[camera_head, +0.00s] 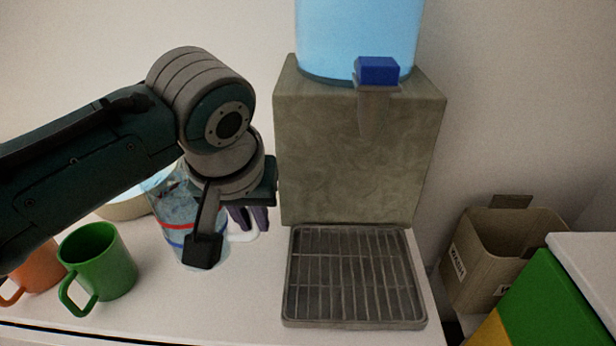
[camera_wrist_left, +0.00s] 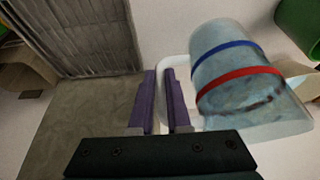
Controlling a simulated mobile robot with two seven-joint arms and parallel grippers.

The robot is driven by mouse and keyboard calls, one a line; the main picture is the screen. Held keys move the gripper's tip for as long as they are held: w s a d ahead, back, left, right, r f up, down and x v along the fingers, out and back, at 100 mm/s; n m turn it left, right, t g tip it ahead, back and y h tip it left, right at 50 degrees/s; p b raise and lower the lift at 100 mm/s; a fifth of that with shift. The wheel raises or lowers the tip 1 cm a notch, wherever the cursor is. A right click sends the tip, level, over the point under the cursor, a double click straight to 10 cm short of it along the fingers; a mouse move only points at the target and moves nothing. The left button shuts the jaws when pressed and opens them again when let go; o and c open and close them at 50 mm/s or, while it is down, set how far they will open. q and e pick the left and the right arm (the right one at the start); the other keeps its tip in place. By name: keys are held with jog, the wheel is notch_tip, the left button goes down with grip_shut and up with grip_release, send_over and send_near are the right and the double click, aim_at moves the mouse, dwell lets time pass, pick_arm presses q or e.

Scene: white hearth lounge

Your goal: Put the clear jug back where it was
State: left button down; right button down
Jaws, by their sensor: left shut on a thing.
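The clear jug (camera_head: 172,212), with a red band above a blue band, is beside the dispenser's left side, upright or nearly so. My left arm and wrist hide part of it. In the left wrist view the jug (camera_wrist_left: 228,62) is right of the fingers, with its pale handle at the fingertips. My left gripper (camera_head: 250,222) has its purple fingers shut on this handle; they also show in the left wrist view (camera_wrist_left: 161,75). I cannot tell whether the jug's base touches the counter. My right gripper is not in view.
A water dispenser (camera_head: 345,170) with a blue tap (camera_head: 377,71) stands behind an empty drip grate (camera_head: 352,278). A green mug (camera_head: 100,265), an orange mug (camera_head: 35,270) and a pale bowl (camera_head: 125,207) are at left. A cardboard box (camera_head: 480,275) is at right.

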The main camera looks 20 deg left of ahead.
pick_arm(q)
jog(key=shift+f+b, duration=0.7)
jog(key=shift+f, duration=1.65)
jog(key=shift+f, duration=0.2)
jog(key=c, duration=0.9)
grip_release()
jog(key=shift+s+r, duration=0.1)
jog(key=shift+r, duration=0.45)
jog(key=p+v, duration=0.5)
jog(key=v, duration=0.6)
jog(key=s+a+m, duration=0.1)
jog(key=s, duration=0.5)
jog(key=s+a+m+h, duration=0.1)
jog(key=s+m, duration=0.1)
jog(key=s, duration=0.4)
jog(key=s+a+f+m, duration=0.1)
jog(key=s+m, duration=0.1)
jog(key=s, duration=0.5)
jog(key=shift+g, duration=0.4)
